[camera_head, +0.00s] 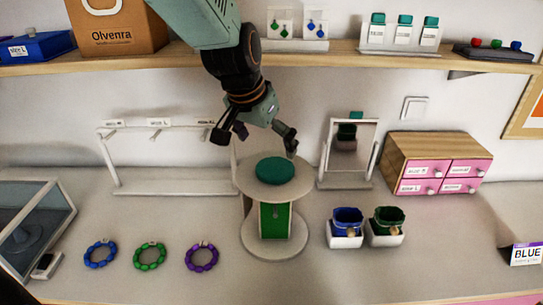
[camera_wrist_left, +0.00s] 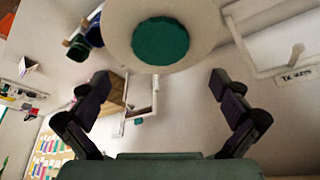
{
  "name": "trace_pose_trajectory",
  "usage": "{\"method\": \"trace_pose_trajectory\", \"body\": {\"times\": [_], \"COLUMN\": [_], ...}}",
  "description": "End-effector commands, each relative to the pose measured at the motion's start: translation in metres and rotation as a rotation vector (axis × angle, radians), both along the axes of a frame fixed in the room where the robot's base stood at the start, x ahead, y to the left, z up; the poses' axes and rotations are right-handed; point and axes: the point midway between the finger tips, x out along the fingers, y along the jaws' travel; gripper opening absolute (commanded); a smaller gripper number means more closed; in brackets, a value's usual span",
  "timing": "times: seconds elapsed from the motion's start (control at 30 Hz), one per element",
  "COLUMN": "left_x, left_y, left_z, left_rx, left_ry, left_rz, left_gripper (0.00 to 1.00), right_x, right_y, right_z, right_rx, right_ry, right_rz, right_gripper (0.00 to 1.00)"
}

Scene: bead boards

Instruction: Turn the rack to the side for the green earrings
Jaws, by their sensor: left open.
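The white rack (camera_head: 272,248) stands on the counter, a spool shape with a round base and round top. A teal disc (camera_head: 275,170) lies on its top, and a green panel (camera_head: 275,220) on its body faces front. The disc also shows in the left wrist view (camera_wrist_left: 160,41). My left gripper (camera_head: 257,141) is open and empty, just above and behind the rack top, with its fingers apart; the fingers also show in the left wrist view (camera_wrist_left: 160,85). Green earrings (camera_head: 279,28) hang on a white card on the shelf, beside blue earrings (camera_head: 317,28).
Blue (camera_head: 100,254), green (camera_head: 150,256) and purple (camera_head: 202,257) bracelets lie left of the rack. A mirror (camera_head: 349,150), two pouches in white holders (camera_head: 346,240) and a pink drawer box (camera_head: 440,170) stand to the right. A white bar stand (camera_head: 170,187) is behind left.

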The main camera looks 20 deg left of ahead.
Motion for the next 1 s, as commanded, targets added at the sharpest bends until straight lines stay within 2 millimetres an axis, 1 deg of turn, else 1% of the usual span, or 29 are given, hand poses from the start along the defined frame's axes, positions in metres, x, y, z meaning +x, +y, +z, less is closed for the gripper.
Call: {"method": "trace_pose_trajectory", "body": {"times": [0.03, 0.2, 0.4, 0.77, 0.87, 1.0], "left_x": [-0.003, -0.012, -0.017, -0.016, -0.014, -0.006], "left_y": [0.001, 0.003, 0.003, 0.003, 0.003, 0.001], "left_z": [0.011, 0.032, 0.042, 0.04, 0.032, 0.013], "left_rx": [-0.001, -0.001, 0.0, 0.0, -0.001, 0.001], "left_ry": [-0.005, -0.002, 0.0, 0.001, 0.003, 0.004], "left_rz": [0.0, 0.001, 0.0, 0.0, 0.001, 0.0], "left_gripper": [1.0, 1.0, 1.0, 1.0, 1.0, 1.0], "right_x": [0.0, 0.0, 0.0, 0.0, 0.0, 0.0], "right_y": [0.0, 0.0, 0.0, 0.0, 0.0, 0.0], "right_z": [0.0, 0.0, 0.0, 0.0, 0.0, 0.0], "right_rx": [0.0, 0.0, 0.0, 0.0, 0.0, 0.0], "right_ry": [0.0, 0.0, 0.0, 0.0, 0.0, 0.0], "right_rz": [0.0, 0.0, 0.0, 0.0, 0.0, 0.0], "right_gripper": [0.4, 0.4, 0.4, 0.4, 0.4, 0.4]}}
